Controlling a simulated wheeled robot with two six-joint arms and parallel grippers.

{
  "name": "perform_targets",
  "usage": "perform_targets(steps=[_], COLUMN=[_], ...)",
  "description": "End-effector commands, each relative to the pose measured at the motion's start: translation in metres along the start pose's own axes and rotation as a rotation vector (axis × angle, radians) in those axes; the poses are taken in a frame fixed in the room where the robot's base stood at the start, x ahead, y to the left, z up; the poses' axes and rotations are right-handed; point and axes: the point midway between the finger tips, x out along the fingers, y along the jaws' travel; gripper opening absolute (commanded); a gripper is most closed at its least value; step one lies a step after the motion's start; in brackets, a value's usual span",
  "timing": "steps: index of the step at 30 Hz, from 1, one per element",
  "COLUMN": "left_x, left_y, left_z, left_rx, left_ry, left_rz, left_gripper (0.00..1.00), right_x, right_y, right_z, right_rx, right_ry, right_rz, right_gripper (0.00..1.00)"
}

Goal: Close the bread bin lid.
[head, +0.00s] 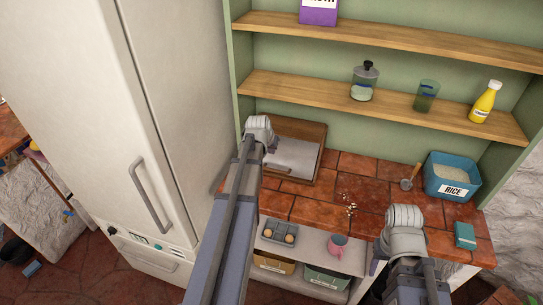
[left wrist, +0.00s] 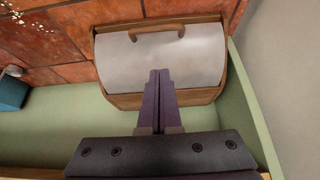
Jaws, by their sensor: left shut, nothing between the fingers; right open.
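The bread bin (head: 312,135) stands on the tiled counter against the fridge side, a wooden box with a pale grey lid (head: 292,154). In the left wrist view the curved lid (left wrist: 195,52) spans between the wooden ends, with its brown handle (left wrist: 157,31) at the front edge. The lid looks lowered; I cannot tell whether a small gap remains. My left gripper (left wrist: 160,73) is shut and empty over the back part of the bin; I cannot tell whether it touches. My right gripper (head: 377,263) is open, low at the counter's front, mostly hidden by its wrist.
A blue rice box (head: 437,187), a scoop (head: 410,178) and a small teal box (head: 465,235) stand on the counter at right. Crumbs (head: 350,203) lie mid-counter. Shelves (head: 300,93) with a jar, a glass and a yellow bottle hang above. A pink mug (head: 338,244) sits below.

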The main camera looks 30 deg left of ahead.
Motion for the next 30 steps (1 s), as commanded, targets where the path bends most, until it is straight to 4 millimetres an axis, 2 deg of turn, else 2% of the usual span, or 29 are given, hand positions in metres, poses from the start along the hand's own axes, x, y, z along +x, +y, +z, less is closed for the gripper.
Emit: perform_targets(steps=[8, 21, 25, 30], left_x=[0.035, 0.106, 0.116, 0.123], left_y=[-0.001, -0.001, 0.000, 0.000], left_z=[0.002, 0.004, 0.020, 0.028], left_rx=[0.000, -0.001, -0.001, -0.001], left_ry=[0.001, 0.001, 0.001, 0.001], left_rz=[-0.001, -0.001, -0.001, -0.001], left_gripper=[0.00, 0.00, 0.00, 0.00], right_x=[0.031, 0.093, 0.109, 0.119], right_y=[-0.003, -0.008, -0.010, -0.011], right_z=[-0.002, -0.005, -0.006, -0.007], right_rx=[-0.005, -0.013, -0.012, -0.011], right_ry=[0.000, 0.000, 0.000, 0.000], right_rz=[0.001, 0.003, 0.003, 0.003], right_gripper=[0.50, 0.50, 0.50, 0.50])
